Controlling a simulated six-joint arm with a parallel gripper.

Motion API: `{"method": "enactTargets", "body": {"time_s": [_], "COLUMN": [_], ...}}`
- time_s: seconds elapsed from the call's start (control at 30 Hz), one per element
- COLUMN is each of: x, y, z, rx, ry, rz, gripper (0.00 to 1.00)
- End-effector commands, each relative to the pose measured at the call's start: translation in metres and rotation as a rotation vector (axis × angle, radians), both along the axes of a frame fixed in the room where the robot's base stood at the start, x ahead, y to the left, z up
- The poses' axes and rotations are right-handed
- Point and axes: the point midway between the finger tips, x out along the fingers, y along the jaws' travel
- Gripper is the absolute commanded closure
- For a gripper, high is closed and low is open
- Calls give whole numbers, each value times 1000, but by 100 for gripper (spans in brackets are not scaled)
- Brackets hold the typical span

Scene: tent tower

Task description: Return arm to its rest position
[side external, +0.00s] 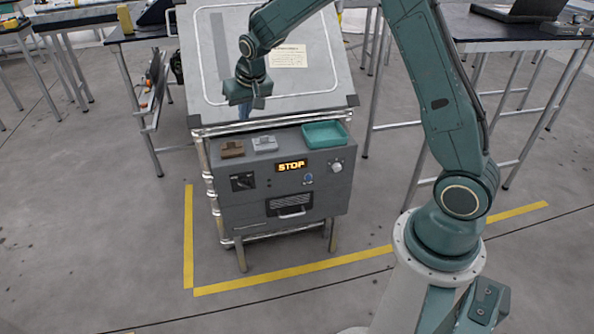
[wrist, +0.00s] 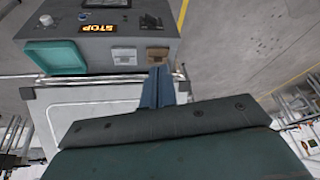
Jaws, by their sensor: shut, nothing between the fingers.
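My gripper (side external: 245,105) hangs over the tilted grey-white panel (side external: 308,32) of the machine, above the control box. In the wrist view my gripper's blue fingers (wrist: 158,84) lie close together with nothing between them. Their tips appear near the brown block in that picture, but the side view shows the gripper above the box top, apart from the blocks. My arm bends from the base at the lower right up and over to the left.
The control box (side external: 270,204) carries a brown block (side external: 232,149), a light grey block (side external: 265,144), a teal tray (side external: 325,135) and a lit STOP display (side external: 291,166). Tables (side external: 500,30) stand behind. Yellow tape (side external: 290,276) marks the floor, with clear floor in front.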

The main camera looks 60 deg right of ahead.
Motion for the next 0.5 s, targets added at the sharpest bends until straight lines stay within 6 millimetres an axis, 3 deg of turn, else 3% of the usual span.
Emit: {"method": "enactTargets", "body": {"time_s": [0.2,0.5], "x": [-36,-93], "y": [18,40], "z": [50,102], "rx": [-4,-9], "ry": [-15,-32], "rz": [57,137], "gripper": [100,100]}}
